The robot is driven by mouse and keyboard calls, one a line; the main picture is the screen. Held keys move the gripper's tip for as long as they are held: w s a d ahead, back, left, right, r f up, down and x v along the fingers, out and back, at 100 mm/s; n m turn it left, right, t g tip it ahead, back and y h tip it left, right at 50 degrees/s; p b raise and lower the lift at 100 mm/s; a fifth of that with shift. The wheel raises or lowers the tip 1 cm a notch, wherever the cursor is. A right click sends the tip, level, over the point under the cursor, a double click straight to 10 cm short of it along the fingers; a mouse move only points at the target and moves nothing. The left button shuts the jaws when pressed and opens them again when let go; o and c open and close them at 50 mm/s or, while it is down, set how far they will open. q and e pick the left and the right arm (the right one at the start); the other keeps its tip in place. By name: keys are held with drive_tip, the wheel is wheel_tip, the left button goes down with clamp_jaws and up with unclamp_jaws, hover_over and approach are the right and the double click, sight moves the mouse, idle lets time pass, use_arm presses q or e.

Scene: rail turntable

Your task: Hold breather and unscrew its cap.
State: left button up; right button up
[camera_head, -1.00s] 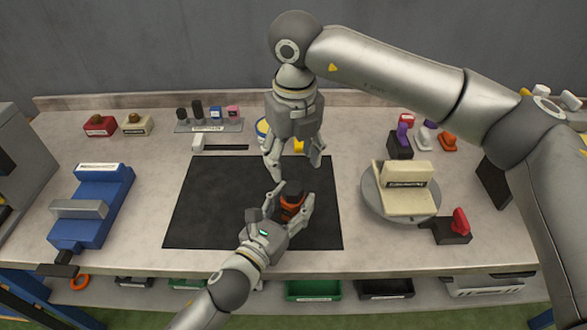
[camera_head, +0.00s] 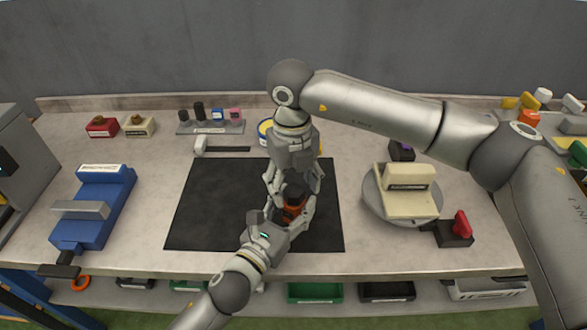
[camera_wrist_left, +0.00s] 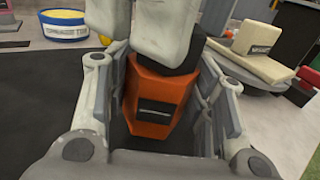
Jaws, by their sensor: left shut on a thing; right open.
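The breather is an orange body with a dark label (camera_head: 293,211) over the black mat (camera_head: 215,205). It also shows in the left wrist view (camera_wrist_left: 155,95). My left gripper (camera_head: 291,216) is shut on the orange body from the front. The black cap (camera_head: 294,190) sits on top of the body. My right gripper (camera_head: 294,187) is open and points down, its fingers on either side of the cap. In the left wrist view its pale fingers hide part of the cap (camera_wrist_left: 182,60). I cannot tell whether they touch it.
A turntable (camera_head: 372,203) with a cream block stands right of the mat, with a red-handled black block (camera_head: 455,231) nearby. A blue vise (camera_head: 95,205) is at the left. A hammer (camera_head: 201,146) and yellow tub (camera_head: 264,131) lie behind the mat. The mat's left part is clear.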

drive_tip(key=shift+f, duration=0.35)
drive_tip(key=shift+c, duration=0.4)
drive_tip(key=c, duration=1.1)
drive_tip(key=n, duration=0.6)
drive_tip(key=shift+c, duration=0.2)
drive_tip(key=n, duration=0.6)
